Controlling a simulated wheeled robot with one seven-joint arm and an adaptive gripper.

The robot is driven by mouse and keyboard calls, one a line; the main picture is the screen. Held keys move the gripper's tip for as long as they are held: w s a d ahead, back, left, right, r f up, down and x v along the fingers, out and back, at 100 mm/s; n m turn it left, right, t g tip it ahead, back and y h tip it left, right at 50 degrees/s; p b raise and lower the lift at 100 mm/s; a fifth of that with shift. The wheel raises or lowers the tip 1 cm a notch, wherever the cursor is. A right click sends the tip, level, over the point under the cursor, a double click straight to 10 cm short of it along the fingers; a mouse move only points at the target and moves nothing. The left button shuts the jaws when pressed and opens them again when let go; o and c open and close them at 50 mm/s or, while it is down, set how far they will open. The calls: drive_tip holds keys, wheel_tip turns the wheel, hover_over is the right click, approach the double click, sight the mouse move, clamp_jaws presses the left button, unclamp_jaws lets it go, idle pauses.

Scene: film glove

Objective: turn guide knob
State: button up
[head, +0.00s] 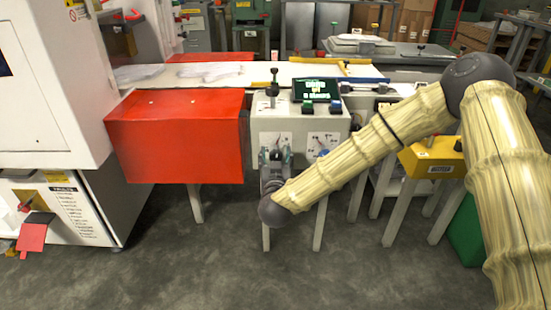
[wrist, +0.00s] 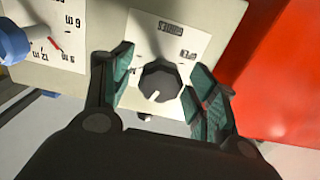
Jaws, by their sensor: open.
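The guide knob (wrist: 160,84) is a dark grey faceted knob on a white label plate (wrist: 158,30) that reads "GUIDES" and "OPEN", upside down in the wrist view. Its white mark points down and slightly left there. My gripper (wrist: 163,70) is open, with one teal-padded finger on each side of the knob and a visible gap on both sides. In the head view my gripper (head: 275,157) is at the front of the white control panel (head: 258,121). The knob is hidden behind it there.
A blue knob (wrist: 13,44) with a metre scale sits left of the guide knob in the wrist view. A red cover (head: 175,135) adjoins the panel. A lever (head: 272,88) and a lit screen (head: 317,89) stand on top. A yellow box (head: 432,158) is at right.

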drive_tip(key=shift+w, duration=0.2)
drive_tip(key=c, duration=1.1)
drive_tip(key=shift+o, duration=0.2)
drive_tip(key=shift+r, duration=0.1)
drive_tip(key=shift+p, duration=0.65)
drive_tip(key=shift+m, duration=0.3)
drive_tip(key=o, duration=1.1)
drive_tip(key=shift+c, duration=0.2)
